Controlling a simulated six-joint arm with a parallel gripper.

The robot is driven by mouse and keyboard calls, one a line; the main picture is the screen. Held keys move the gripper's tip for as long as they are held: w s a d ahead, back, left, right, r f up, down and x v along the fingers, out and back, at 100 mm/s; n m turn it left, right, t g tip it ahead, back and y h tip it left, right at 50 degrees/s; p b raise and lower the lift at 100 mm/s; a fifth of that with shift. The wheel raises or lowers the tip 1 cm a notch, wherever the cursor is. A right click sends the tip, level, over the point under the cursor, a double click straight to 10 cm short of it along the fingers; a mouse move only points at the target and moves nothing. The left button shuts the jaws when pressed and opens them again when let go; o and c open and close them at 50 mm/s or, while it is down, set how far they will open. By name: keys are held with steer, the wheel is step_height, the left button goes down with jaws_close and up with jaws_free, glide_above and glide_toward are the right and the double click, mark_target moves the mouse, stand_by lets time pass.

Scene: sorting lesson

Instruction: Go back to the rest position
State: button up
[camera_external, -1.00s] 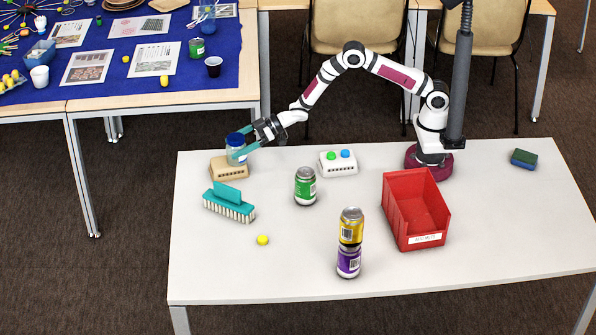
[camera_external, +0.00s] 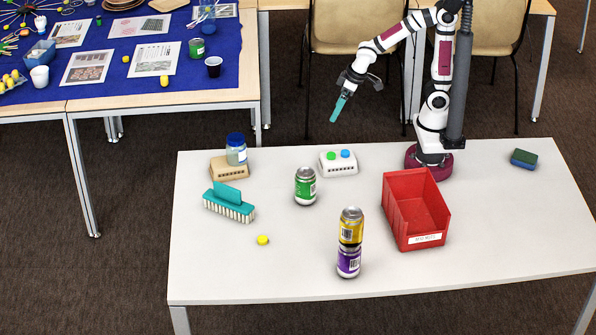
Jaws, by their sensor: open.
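My gripper (camera_external: 338,110) is raised in the air behind the table's back edge, with its teal fingertips pointing down. It is empty and apart from everything; the gap between the fingers is hard to see from this side.
On the white table (camera_external: 290,275) are a teal brush (camera_external: 229,203), a yellow ball (camera_external: 262,240), a green can (camera_external: 305,187), a yellow can (camera_external: 351,226) on a purple can (camera_external: 348,262), a white button box (camera_external: 338,164), a red bin (camera_external: 417,212) and a sponge (camera_external: 524,158).

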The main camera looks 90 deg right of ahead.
steer(key=s+a+r+m+g+y, duration=0.1)
steer(key=s+a+g, duration=0.1)
steer(key=s, duration=0.7)
steer(key=s+a+r+g+y, duration=0.1)
steer(key=s+a+g, duration=0.1)
steer(key=s+a, duration=0.3)
steer(key=s, duration=0.4)
steer(key=shift+s+a+m+y, duration=0.15)
steer(key=shift+s+m+y, duration=0.15)
steer(key=shift+m+y, duration=0.1)
